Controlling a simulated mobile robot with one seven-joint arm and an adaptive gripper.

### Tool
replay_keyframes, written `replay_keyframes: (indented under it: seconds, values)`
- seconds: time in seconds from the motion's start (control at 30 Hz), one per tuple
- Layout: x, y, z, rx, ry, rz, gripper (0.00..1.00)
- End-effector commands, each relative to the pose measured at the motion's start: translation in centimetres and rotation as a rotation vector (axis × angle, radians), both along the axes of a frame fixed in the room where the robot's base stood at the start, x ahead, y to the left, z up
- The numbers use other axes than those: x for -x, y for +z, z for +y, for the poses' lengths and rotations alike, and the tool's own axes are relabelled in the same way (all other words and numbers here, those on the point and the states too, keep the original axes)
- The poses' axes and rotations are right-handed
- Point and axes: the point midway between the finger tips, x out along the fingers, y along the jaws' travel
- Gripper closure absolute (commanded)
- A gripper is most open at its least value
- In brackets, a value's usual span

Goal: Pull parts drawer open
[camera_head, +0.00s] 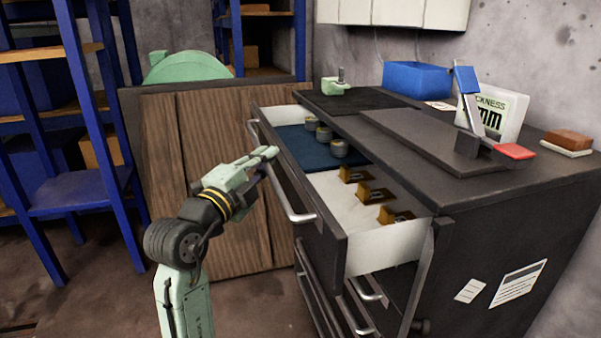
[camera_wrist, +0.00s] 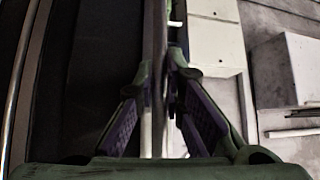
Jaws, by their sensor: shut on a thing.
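The parts drawer (camera_head: 379,246) is the top drawer of a dark cabinet (camera_head: 500,238). It stands pulled well out, so its inside shows. It holds several grey round parts (camera_head: 323,135) on a blue mat (camera_head: 290,141) and several brown-gold parts (camera_head: 366,193) on its pale floor. A long metal handle (camera_head: 295,206) runs along the drawer's front. My gripper (camera_head: 272,153) is at the middle of this handle and shut on it. In the wrist view, my gripper's fingers (camera_wrist: 160,80) close from both sides on a narrow upright strip; the exact contact is dark.
Lower drawers with handles (camera_head: 365,290) sit below. A blue bin (camera_head: 416,79), a dark plate (camera_head: 420,138) and a red-tipped lever device (camera_head: 515,151) stand on the cabinet top. A wooden cabinet (camera_head: 225,180) and blue shelving (camera_head: 85,190) are at left. Floor in front is clear.

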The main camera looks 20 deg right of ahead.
Motion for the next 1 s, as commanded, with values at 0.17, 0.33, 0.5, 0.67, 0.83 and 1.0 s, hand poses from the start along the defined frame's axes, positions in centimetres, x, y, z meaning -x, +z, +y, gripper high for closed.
replay_keyframes:
  seconds: [0.17, 0.33, 0.5, 0.67, 0.83, 1.0]
  values:
    - [0.1, -0.6, 5.2, -0.001, 0.004, 0.001, 1.00]
    - [0.3, -0.5, 9.6, 0.000, 0.003, 0.004, 1.00]
    - [0.4, -0.4, 13.1, 0.001, 0.000, 0.004, 1.00]
    - [0.5, -0.3, 15.5, 0.000, -0.001, 0.004, 1.00]
    - [0.5, -0.2, 16.9, 0.001, -0.001, 0.006, 1.00]
    - [0.5, -0.1, 17.4, 0.000, -0.001, 0.006, 1.00]
